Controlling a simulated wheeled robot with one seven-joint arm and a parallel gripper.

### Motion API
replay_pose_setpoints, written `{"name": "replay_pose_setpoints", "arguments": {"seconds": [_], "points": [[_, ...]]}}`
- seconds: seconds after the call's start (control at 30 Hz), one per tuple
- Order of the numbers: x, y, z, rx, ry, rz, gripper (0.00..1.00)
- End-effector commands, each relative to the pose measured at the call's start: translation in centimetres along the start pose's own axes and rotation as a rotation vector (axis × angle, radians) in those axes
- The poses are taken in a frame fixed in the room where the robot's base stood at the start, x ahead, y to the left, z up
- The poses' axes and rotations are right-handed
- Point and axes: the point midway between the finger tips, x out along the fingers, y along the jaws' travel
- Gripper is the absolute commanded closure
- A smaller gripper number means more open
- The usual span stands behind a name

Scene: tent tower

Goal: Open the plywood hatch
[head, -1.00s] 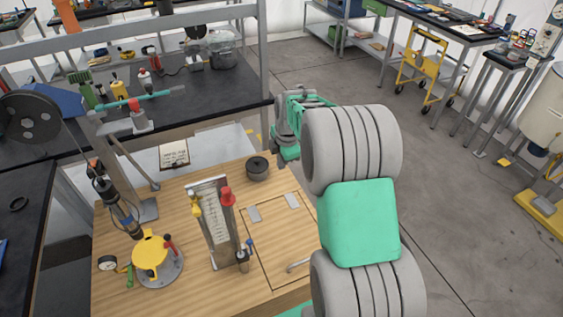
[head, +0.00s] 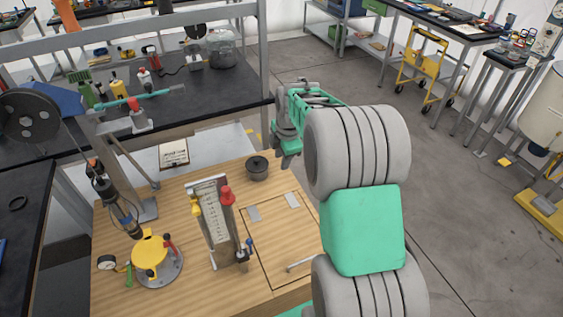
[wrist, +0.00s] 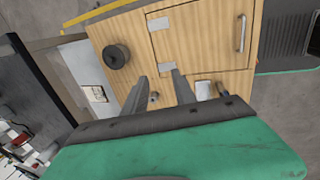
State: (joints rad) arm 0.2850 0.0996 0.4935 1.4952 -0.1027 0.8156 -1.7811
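The plywood hatch (head: 276,240) is a panel flush in the wooden bench top, shown by a thin outline. Two grey hinge plates lie along its far edge, and a metal bar handle (head: 301,265) is at its near edge. The hatch looks closed. In the wrist view the hatch (wrist: 208,42) is at upper right, with its handle (wrist: 241,33) on the right side. My gripper (wrist: 159,78) is open and empty, its two fingers apart, above the bench near the hinge side, away from the handle.
A gauge stand (head: 216,222) with red and yellow fittings stands just left of the hatch. A dark round knob (head: 257,168) sits behind it, and a yellow-topped device (head: 153,255) is at front left. Open floor (head: 455,220) lies to the right.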

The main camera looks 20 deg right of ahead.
Motion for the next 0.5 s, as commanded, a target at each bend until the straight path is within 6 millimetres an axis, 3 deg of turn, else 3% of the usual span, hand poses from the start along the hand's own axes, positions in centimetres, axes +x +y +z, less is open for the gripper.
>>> {"name": "replay_pose_setpoints", "arguments": {"seconds": [0.23, 0.5], "points": [[-4.7, 0.0, 0.0, -0.001, 0.000, 0.003, 0.67], [-5.7, 0.0, 0.0, -0.001, 0.000, 0.000, 0.67]]}}
